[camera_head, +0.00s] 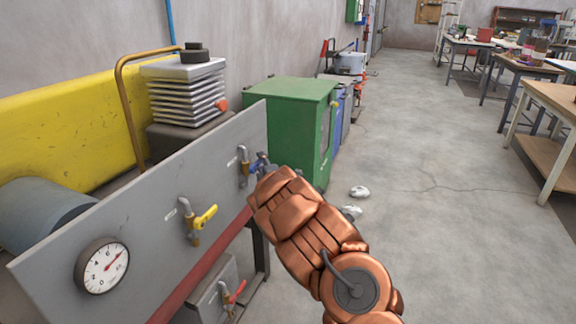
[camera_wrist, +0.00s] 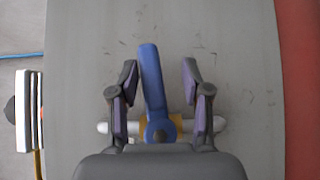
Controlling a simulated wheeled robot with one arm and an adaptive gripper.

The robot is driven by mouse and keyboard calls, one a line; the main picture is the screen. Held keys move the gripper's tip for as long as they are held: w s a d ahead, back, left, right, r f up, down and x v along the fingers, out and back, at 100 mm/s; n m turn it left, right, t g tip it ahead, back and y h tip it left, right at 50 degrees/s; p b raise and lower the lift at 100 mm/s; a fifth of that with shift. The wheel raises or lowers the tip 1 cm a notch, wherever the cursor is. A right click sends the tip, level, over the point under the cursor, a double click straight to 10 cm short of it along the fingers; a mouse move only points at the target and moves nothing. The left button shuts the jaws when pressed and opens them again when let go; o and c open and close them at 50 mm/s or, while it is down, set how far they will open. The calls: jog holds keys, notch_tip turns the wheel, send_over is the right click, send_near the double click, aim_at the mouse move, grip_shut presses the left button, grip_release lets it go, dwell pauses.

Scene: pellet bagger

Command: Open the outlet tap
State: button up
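A tap with a blue lever (camera_wrist: 152,80) is mounted on the grey panel (camera_head: 150,225). In the wrist view its lever points up, slightly tilted left, across a pale horizontal pipe (camera_wrist: 103,127) with a brass body. My gripper (camera_wrist: 159,70) is open around the lever, with one finger on each side. The lever is closer to the left finger; I cannot tell whether they touch. In the head view my arm partly hides this tap. A yellow-handled tap (camera_head: 205,217) sits nearer on the panel, and a red-handled tap (camera_head: 238,291) is lower down. Their labels are unreadable.
A pressure gauge (camera_head: 102,266) is at the panel's near end. A green cabinet (camera_head: 290,130) stands just beyond the panel. Pale lumps (camera_head: 359,191) lie on the floor. Stacked grey plates (camera_head: 186,90) stand behind the panel. The floor to the right is open up to the workbenches (camera_head: 550,97).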

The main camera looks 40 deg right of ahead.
jog(key=s+r+m+g+h+p, duration=0.5)
jog(key=s+r+m, duration=0.4)
jog(key=s, duration=0.5)
jog(key=s+a+r+m+g+y+p, duration=0.1)
jog(key=s+a+r+m+g+p, duration=0.1)
jog(key=s+a, duration=0.3)
jog(key=s+a+r+m+g+y+p, duration=0.2)
jog(key=s+a+r+g+p, duration=0.1)
jog(key=s, duration=0.5)
jog(key=shift+s+a+g+p, duration=0.4)
jog(key=shift+a+g+p, duration=0.3)
jog(key=shift+a, duration=0.5)
